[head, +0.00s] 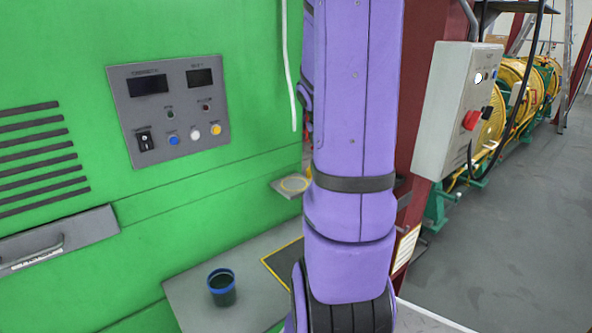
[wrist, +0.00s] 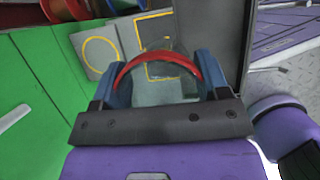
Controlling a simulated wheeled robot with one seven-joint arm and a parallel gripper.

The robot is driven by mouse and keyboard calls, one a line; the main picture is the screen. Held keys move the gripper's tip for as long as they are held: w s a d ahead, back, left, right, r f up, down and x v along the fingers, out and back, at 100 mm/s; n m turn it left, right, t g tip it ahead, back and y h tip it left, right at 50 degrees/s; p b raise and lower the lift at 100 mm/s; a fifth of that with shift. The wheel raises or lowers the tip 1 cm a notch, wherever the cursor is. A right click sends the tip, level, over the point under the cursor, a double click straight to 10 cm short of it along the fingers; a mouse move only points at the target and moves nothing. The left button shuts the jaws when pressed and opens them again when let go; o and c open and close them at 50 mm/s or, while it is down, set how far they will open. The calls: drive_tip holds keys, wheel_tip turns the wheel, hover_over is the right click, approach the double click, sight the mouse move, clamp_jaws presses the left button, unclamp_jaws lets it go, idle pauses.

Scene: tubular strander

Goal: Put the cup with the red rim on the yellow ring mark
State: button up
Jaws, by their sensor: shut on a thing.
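My gripper (wrist: 157,82) is shut on the cup with the red rim (wrist: 160,57), one blue finger at each side of it. The rim shows as a red arc between the fingers, with a greyish body. The gripper's bar hides the near part. The yellow ring mark (wrist: 100,53) is a thin ring on a grey plate, up and left of the cup in the wrist view. In the head view, the ring mark (head: 294,184) lies on a small grey shelf by the green machine, with nothing on it. My arm hides the gripper and held cup there.
A dark cup with a blue rim (head: 222,287) stands on the grey ledge (head: 190,295). Beside it is a dark patch with a yellow outline (head: 284,262). The green machine wall (head: 60,150) rises behind. A grey control box (head: 455,110) hangs at the right.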

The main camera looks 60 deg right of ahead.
drive_tip(key=w+d, duration=0.4)
drive_tip(key=w, duration=1)
drive_tip(key=f, duration=1.1)
drive_tip(key=shift+w+d+f, duration=0.1)
drive_tip(key=shift+w+d, duration=0.15)
drive_tip(key=shift+w, duration=0.05)
drive_tip(key=shift+w+f, duration=0.15)
drive_tip(key=shift+f, duration=0.15)
drive_tip(key=o, duration=0.9)
